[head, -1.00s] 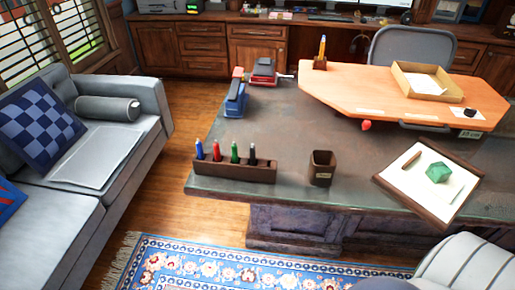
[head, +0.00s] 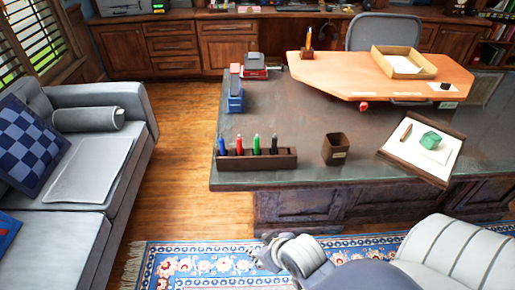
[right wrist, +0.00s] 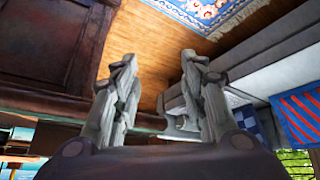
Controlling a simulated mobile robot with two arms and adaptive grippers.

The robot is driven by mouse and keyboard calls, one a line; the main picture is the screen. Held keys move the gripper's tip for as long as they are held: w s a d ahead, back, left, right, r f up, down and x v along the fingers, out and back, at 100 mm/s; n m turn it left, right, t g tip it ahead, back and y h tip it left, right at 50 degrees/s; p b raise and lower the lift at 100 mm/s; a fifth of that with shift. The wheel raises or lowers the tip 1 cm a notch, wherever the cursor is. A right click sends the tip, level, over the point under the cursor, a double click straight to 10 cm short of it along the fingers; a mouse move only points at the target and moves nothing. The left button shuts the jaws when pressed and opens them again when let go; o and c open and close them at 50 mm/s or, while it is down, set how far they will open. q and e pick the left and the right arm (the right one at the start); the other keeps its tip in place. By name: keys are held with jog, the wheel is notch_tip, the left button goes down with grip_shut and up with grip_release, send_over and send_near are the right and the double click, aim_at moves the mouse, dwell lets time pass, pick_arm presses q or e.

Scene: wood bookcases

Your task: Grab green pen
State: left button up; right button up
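The green pen (head: 256,145) stands upright in a dark wooden pen holder (head: 243,163) at the near left edge of the desk. A blue pen (head: 222,146), a red pen (head: 239,145) and a black pen (head: 274,145) stand in the same holder. My right gripper (head: 265,252) is low in front of the desk, over the rug, apart from the holder. In the right wrist view its two fingers are spread with an empty gap (right wrist: 158,68) between them. No pen shows in that view. My left gripper is not in view.
The dark desk (head: 300,125) also bears an empty-looking brown cup (head: 336,150), a framed tray (head: 455,148) with a green block (head: 430,140), and staplers at the left. A grey sofa (head: 90,195) stands left. Open wood floor (head: 180,150) lies between sofa and desk.

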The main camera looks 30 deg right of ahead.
jog(key=w+d+r+m+t+h, duration=0.15)
jog(key=w+d+r+t, duration=0.35)
jog(key=w, duration=0.5)
jog(key=m+t+h, duration=0.3)
jog(key=t+h, duration=0.1)
jog(key=t, duration=0.2)
send_near(258, 140)
jog(key=p+x, duration=0.1)
jog(key=x, duration=0.5)
jog(key=shift+w+d+f, duration=0.15)
jog(key=shift+p+x, duration=0.4)
jog(key=shift+x, duration=1.95)
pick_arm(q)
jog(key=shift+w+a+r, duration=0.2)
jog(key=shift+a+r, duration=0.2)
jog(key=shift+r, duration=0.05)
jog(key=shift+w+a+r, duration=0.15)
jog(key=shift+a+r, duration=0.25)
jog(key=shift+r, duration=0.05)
pick_arm(e)
grip_shut()
